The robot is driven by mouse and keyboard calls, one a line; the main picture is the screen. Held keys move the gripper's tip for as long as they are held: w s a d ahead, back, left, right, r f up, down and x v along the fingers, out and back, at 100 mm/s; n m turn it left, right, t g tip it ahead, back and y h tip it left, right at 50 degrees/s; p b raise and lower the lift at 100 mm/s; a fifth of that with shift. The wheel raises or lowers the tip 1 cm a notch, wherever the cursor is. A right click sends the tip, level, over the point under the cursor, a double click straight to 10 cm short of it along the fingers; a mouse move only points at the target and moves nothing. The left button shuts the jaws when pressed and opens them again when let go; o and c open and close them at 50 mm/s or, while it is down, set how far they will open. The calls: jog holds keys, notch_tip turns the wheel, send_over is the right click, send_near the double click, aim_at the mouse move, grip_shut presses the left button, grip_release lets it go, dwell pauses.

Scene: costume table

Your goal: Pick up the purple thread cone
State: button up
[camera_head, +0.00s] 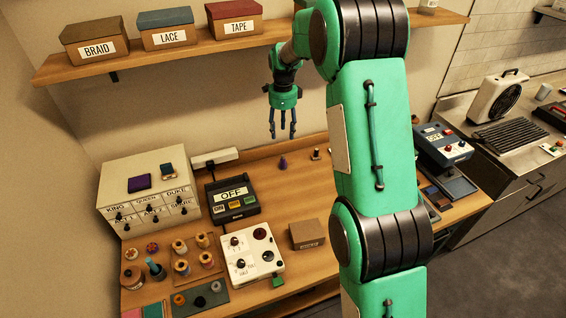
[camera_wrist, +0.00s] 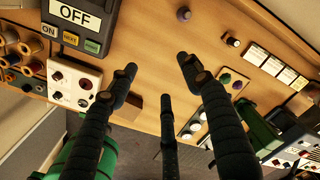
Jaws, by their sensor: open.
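The purple thread cone (camera_head: 283,163) is small and stands upright on the wooden table near its back edge, right of the OFF console. In the wrist view a small dark purple shape, which looks like the same cone (camera_wrist: 183,14), shows near the top edge, beyond the fingertips. My gripper (camera_head: 283,133) hangs with its fingers pointing down, in the air above the back of the table. In the wrist view my gripper (camera_wrist: 157,70) has its dark fingers spread, with nothing between them.
A small dark-and-pale object (camera_head: 316,154) stands right of the cone. The OFF console (camera_head: 232,195), a white knob panel (camera_head: 252,252) and a cardboard box (camera_head: 307,234) lie left and in front. A shelf (camera_head: 190,48) with boxes runs above. Bare wood surrounds the cone.

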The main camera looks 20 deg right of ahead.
aim_at(283, 156)
jog(key=w+d+f+m+p, duration=0.2)
jog(key=w+d+f+m, duration=0.2)
jog(key=w+f, duration=0.6)
jog(key=f+m, duration=0.1)
jog(key=m, duration=0.1)
jog(key=shift+f+m+p, duration=0.3)
jog(key=shift+f, duration=0.1)
jog(key=shift+w+d, duration=0.1)
jog(key=shift+f, duration=4.3)
jog(key=shift+f+p, duration=0.6)
jog(key=shift+f, duration=2)
jog(key=c, duration=1.2)
